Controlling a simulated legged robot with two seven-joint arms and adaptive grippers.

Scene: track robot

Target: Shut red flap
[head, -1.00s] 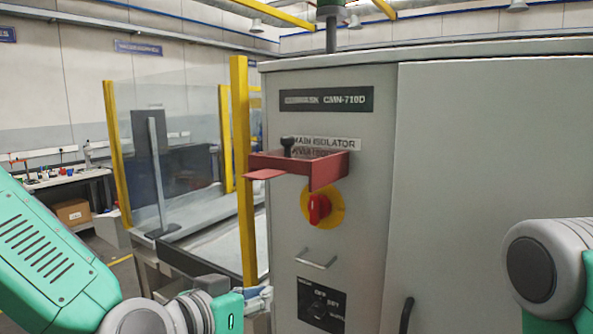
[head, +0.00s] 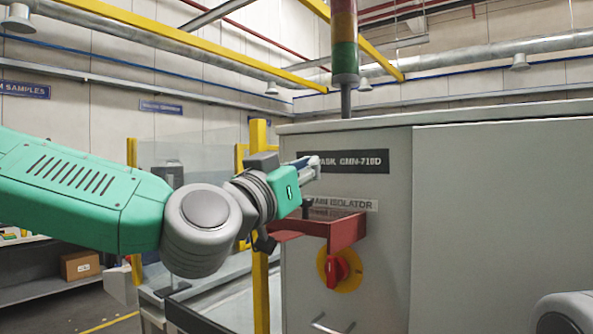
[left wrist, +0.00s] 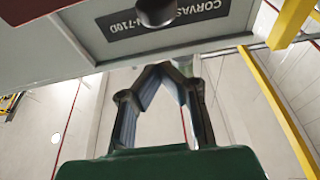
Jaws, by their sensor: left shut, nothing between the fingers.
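The red flap (head: 347,231) is raised and sticks out from the grey cabinet above a red rotary switch (head: 337,270) on a yellow disc. A dark knob (head: 307,204) stands at the flap's top. My left gripper (head: 314,167) is shut and empty, above the flap and in front of the cabinet's name plate. In the left wrist view, my left gripper's fingers (left wrist: 163,68) meet at the tips, below the dark knob (left wrist: 155,12). A red piece, apparently the flap (left wrist: 28,8), shows at the top left. My right gripper is out of view.
The grey cabinet (head: 480,220) fills the right side. A yellow post (head: 260,300) and clear panels stand to its left. A handle (head: 325,326) sits below the switch. A signal tower (head: 344,50) rises above the cabinet.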

